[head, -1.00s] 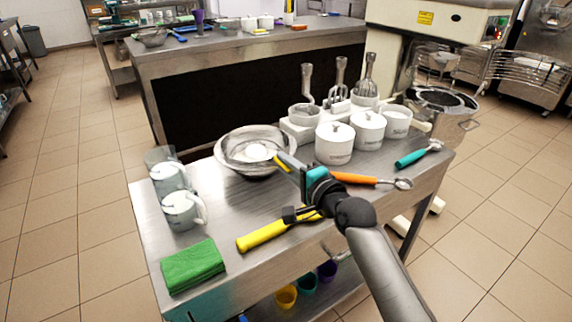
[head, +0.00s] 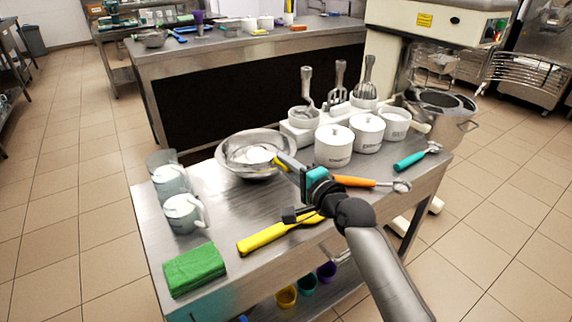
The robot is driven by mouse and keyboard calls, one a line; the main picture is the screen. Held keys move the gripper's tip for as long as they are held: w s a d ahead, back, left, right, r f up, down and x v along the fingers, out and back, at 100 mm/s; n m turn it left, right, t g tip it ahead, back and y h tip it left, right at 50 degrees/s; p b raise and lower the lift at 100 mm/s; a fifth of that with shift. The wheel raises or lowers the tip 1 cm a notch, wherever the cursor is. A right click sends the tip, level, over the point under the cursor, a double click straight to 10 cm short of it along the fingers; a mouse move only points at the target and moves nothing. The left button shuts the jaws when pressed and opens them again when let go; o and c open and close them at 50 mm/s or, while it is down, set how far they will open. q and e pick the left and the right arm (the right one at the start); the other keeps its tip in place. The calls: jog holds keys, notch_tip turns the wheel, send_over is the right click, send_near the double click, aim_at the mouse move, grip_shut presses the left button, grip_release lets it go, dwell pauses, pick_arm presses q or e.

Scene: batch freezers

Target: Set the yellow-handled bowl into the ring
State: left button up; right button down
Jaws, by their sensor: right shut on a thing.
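A wide round metal bowl (head: 228,166) stands on the near steel table, left of the white canisters. A paler round shape (head: 259,154) shows inside it, and my gripper partly covers its right side. A short yellow piece (head: 281,164), which looks like the bowl's handle, shows at my right gripper's fingertips. My right gripper (head: 287,164) is shut on it at the round metal bowl's right rim. I cannot make out a separate ring or how the inner shape rests. My left gripper is not in view.
White canisters (head: 333,147) stand right of the bowl, with whisk tools behind. A yellow-handled tool (head: 262,238) and an orange-handled scoop (head: 353,181) lie near my arm. The table's middle left is clear.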

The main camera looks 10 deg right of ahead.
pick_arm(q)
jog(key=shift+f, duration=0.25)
pick_arm(e)
jog(key=shift+s+f, duration=0.1)
jog(key=shift+f, duration=0.7)
jog(key=c, duration=0.7)
grip_release()
jog(key=shift+r, duration=0.1)
jog(key=shift+f, duration=0.25)
jog(key=shift+r, duration=0.2)
jog(key=shift+s+d, duration=0.15)
jog(key=shift+s, duration=0.1)
jog(key=p+v, duration=0.1)
jog(key=v, duration=0.5)
jog(key=shift+s+d+r+p, duration=0.15)
jog(key=shift+s+p, duration=0.15)
jog(key=shift+p, duration=0.1)
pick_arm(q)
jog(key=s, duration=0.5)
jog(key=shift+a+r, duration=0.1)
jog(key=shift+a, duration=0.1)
pick_arm(e)
jog(key=shift+s, duration=0.1)
